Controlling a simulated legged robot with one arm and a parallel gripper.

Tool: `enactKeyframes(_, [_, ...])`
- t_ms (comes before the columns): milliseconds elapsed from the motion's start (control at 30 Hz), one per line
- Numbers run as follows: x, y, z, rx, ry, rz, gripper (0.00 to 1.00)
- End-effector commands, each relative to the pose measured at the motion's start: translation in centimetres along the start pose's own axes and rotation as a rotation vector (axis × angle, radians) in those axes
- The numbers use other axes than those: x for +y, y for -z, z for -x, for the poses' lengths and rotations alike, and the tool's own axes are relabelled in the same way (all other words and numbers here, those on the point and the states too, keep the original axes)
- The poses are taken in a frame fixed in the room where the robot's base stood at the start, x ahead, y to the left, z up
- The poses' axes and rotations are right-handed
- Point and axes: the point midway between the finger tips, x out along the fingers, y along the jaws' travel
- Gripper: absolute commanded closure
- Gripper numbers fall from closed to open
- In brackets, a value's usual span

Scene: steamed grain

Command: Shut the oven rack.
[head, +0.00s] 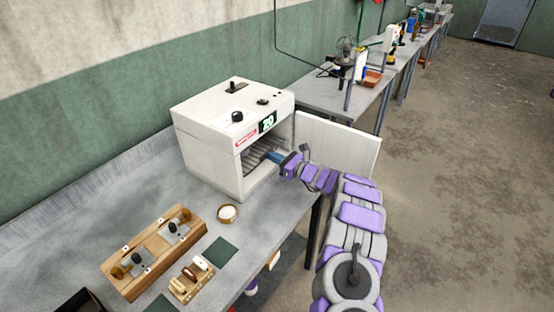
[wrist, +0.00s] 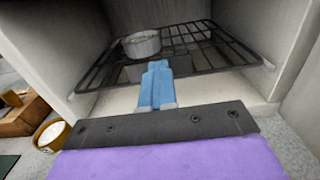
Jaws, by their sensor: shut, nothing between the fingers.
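The white oven (head: 225,140) stands on the grey bench in the head view, with its door (head: 338,143) swung open to the right. Its wire rack (wrist: 205,48) shows dark in the wrist view and also inside the opening in the head view (head: 256,158). A small round metal dish (wrist: 142,44) sits on the rack, toward the left. My gripper (wrist: 157,68) is shut and empty, with its blue fingers at the rack's front edge. I cannot tell whether they touch it. In the head view my gripper (head: 273,157) is at the oven's mouth.
A round bowl with white contents (head: 228,213) stands on the bench in front of the oven. A wooden board with metal fittings (head: 153,252), a small wooden block set (head: 191,280) and a dark green square (head: 220,252) lie nearby. Open floor is to the right.

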Motion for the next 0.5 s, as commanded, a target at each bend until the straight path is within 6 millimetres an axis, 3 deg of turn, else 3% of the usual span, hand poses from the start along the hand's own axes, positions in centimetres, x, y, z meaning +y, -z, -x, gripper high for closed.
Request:
enactKeyframes(300, [0.1,-0.5,-0.3,-0.006,0.0,0.008,1.0])
enactKeyframes(500, [-0.2,-0.6,2.5,-0.007,0.006,0.005,1.0])
